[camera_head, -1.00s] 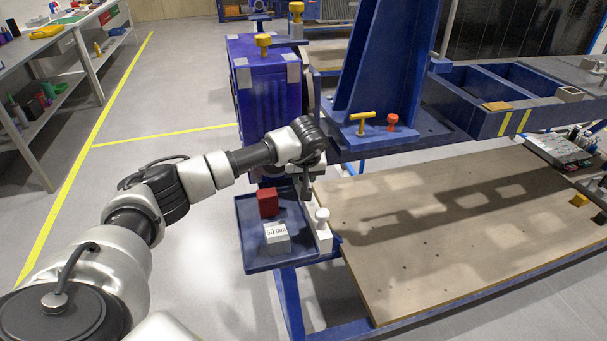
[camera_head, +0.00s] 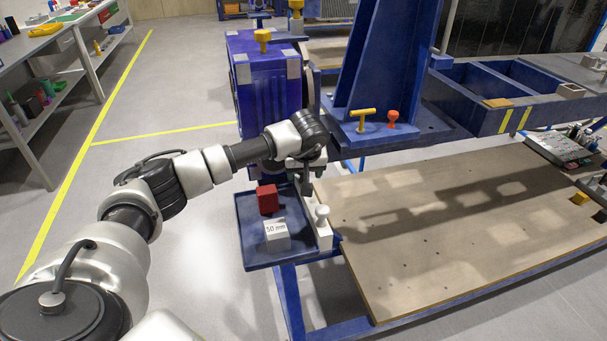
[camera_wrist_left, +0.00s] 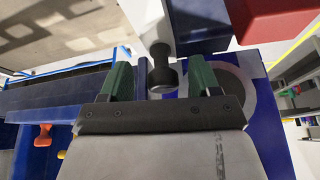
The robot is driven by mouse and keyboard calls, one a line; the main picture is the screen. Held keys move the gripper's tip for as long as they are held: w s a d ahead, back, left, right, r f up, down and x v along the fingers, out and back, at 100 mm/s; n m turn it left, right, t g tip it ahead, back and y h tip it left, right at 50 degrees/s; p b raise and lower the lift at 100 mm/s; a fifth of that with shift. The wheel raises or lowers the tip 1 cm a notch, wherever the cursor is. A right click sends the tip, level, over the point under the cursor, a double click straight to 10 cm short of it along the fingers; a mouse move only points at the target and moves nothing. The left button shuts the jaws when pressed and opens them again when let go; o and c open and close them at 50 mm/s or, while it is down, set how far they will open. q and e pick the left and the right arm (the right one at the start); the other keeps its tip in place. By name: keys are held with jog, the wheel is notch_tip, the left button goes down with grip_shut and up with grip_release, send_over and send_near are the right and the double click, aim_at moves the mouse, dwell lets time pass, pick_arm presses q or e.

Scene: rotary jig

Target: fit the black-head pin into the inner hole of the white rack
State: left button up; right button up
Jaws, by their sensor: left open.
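The white rack (camera_head: 324,238) lies along the right edge of the blue tray. A white-head pin (camera_head: 322,213) stands on its nearer part. The black-head pin (camera_wrist_left: 162,78) is between my left gripper's green fingers in the wrist view, with a gap on both sides. Its dark shape also shows below the gripper in the head view, at the rack's far end. My left gripper (camera_wrist_left: 161,82) is open, with its fingers apart around the pin's head. The pin's lower end and the hole are hidden, so I cannot tell how deep it sits. My right gripper is not in view.
The blue tray (camera_head: 246,232) holds a red block (camera_head: 267,198) and a white block marked 50 mm (camera_head: 277,236). A purple-blue box (camera_head: 265,95) stands behind my gripper. A blue fixture (camera_head: 385,70) rises to the right, above the wooden board (camera_head: 440,250).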

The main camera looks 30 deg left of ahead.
pick_arm(q)
jog(key=v, duration=0.9)
